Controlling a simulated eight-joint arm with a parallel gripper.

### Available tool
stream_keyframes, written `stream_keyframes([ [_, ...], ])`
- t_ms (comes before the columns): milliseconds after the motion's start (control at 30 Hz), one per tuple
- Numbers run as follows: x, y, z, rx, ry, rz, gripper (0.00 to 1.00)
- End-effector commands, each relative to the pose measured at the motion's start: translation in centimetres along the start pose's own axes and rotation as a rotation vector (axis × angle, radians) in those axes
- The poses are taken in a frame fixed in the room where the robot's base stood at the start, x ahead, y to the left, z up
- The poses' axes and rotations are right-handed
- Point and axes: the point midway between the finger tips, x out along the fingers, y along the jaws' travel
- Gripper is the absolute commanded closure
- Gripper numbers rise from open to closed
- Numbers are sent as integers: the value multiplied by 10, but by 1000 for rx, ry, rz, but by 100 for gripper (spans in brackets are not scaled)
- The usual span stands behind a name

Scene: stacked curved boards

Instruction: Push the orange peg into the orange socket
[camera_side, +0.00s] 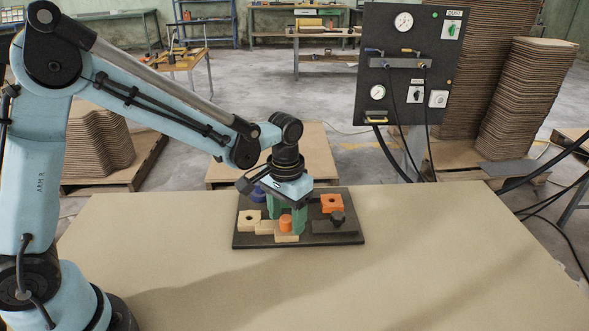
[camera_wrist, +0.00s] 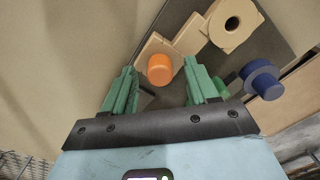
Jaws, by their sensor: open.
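The orange peg (camera_side: 285,224) stands upright on a low wooden block (camera_side: 286,238) near the front of the dark board (camera_side: 243,241). My gripper (camera_side: 288,213) points down over it with its green fingers apart. In the wrist view the peg (camera_wrist: 160,69) lies between the tips of my gripper (camera_wrist: 160,75), with a visible gap to each finger. I cannot tell whether the tips are level with it. The orange socket (camera_side: 332,203), a square block with a hole on top, sits at the board's back right. The socket is not seen in the wrist view.
A wooden block with a hole (camera_side: 249,219) stands at the board's left, and a blue flanged part (camera_wrist: 262,80) is close to one finger. A black knob (camera_side: 338,218) on a dark block stands in front of the socket. The table around the board is clear.

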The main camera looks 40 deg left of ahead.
Motion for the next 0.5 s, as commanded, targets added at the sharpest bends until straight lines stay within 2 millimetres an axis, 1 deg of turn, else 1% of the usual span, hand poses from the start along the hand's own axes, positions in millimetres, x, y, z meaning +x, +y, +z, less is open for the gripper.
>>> stream_keyframes([
  [167,0,0,0,0,0,0,42],
  [200,0,0,0,0,0,0,43],
  [467,0,0,0,0,0,0,83],
  [500,0,0,0,0,0,0,89],
])
